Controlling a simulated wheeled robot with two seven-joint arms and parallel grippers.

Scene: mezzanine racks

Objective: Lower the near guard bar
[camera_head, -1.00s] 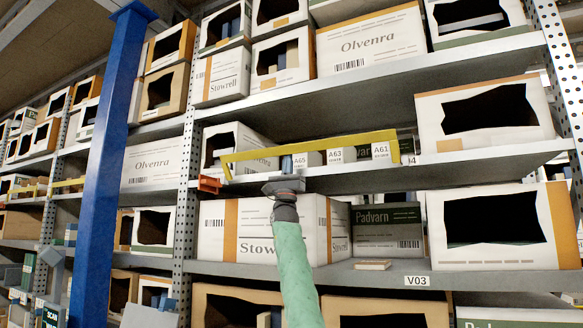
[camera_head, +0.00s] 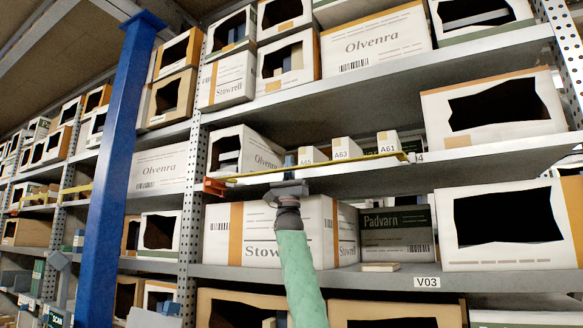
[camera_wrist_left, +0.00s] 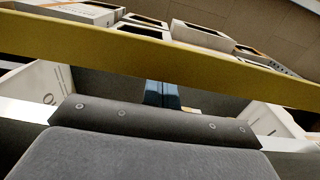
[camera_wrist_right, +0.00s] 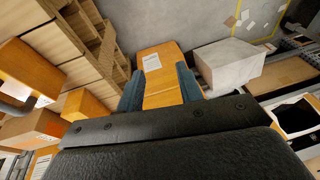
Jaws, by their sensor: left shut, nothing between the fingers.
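The near guard bar (camera_head: 345,166) is a thin yellow bar lying almost level along the front edge of the middle shelf, in front of the small boxes. Its left end is by an orange-red bracket (camera_head: 214,187). It also crosses the left wrist view (camera_wrist_left: 150,53) as a wide yellow band. My left gripper (camera_head: 290,162) is shut and empty, fingers pointing up at the bar's left half; I cannot tell whether they touch it. The bar partly hides the fingers in the left wrist view.
A blue post (camera_head: 112,170) stands at the left, close to me. Small boxes labelled A65, A63 and A61 (camera_head: 388,143) stand behind the bar. A Stowrell carton (camera_head: 325,225) sits below my left gripper. Another yellow bar (camera_head: 82,188) is farther left.

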